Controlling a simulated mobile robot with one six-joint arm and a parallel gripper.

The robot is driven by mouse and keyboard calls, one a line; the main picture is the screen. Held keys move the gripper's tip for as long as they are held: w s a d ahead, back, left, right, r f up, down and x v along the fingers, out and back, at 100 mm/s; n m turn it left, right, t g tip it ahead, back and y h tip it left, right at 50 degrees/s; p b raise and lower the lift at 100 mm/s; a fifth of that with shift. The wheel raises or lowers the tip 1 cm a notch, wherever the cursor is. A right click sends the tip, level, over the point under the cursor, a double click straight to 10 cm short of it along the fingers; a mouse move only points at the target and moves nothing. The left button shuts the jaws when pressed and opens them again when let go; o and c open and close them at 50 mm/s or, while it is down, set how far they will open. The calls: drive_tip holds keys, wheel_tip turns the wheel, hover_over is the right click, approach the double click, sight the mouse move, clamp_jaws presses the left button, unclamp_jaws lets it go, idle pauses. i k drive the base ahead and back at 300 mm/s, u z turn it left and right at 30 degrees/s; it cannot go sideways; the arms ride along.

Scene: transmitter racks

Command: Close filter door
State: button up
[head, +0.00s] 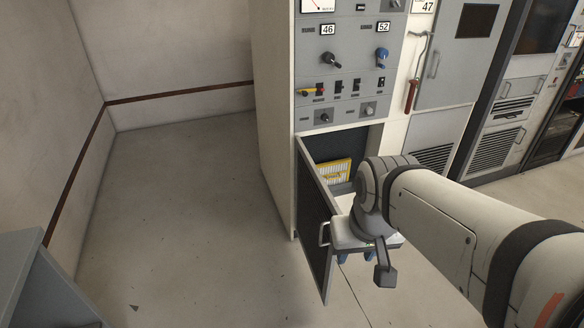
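The filter door (318,215) is a dark panel with a pale edge, low on the left rack. It is hinged at the left and swung well open toward me. My gripper (356,258) is just right of the handle, in front of the opening. Its blue fingertips show apart below its white body, with nothing visible between them, so it looks open. My arm hides part of the opening. Contact with the door cannot be made out.
A yellow-framed filter (334,171) shows inside the compartment. The rack panel (345,70) above carries knobs and switches. A red-handled lever (412,95) hangs to the right. Floor (190,220) left of the door is clear. A grey cabinet (45,290) stands at lower left.

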sight(316, 206)
drive_tip(key=i, duration=0.85)
drive_tip(key=u, duration=0.5)
drive_tip(key=k, duration=1.2)
drive_tip(key=z, duration=0.5)
drive_tip(key=i, duration=1)
drive_tip(key=z, duration=0.1)
